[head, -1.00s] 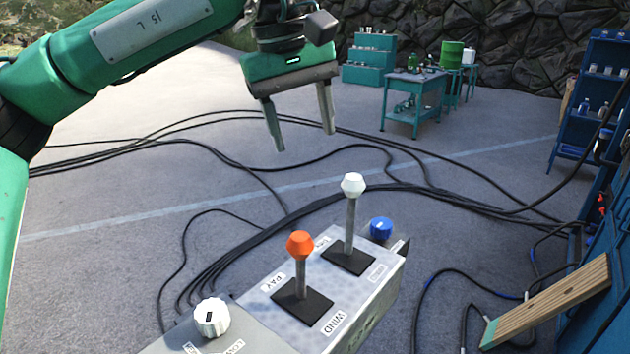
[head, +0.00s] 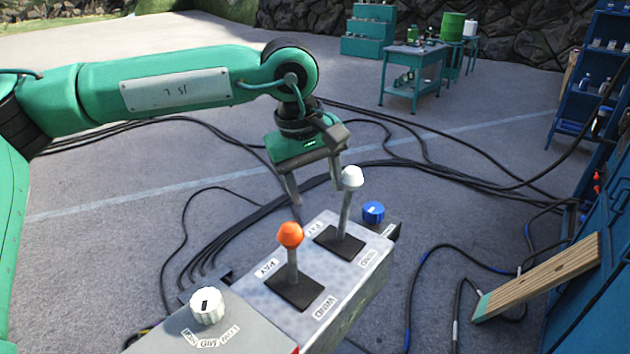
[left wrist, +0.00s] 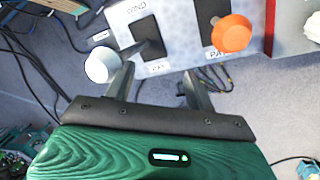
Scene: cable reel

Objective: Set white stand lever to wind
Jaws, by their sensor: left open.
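The white-knobbed lever (head: 352,178) rises from a black plate on the grey control box, between a PAY label on its left and a WIND label on its right. Its shaft leans slightly to the right in the head view; its exact setting I cannot tell. My left gripper (head: 316,196) is open and empty, just left of the white knob, fingers pointing down. In the left wrist view the white knob (left wrist: 103,64) lies outside the finger pair (left wrist: 158,75), close beside one finger; contact is unclear. My right gripper is not in view.
An orange-knobbed lever (head: 290,235) stands nearer on the same box (head: 262,300), also with PAY and WIND labels. A white dial (head: 207,305) and a blue dial (head: 373,211) flank the levers. Black cables lie on the floor; a wooden board (head: 540,277) leans at the right.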

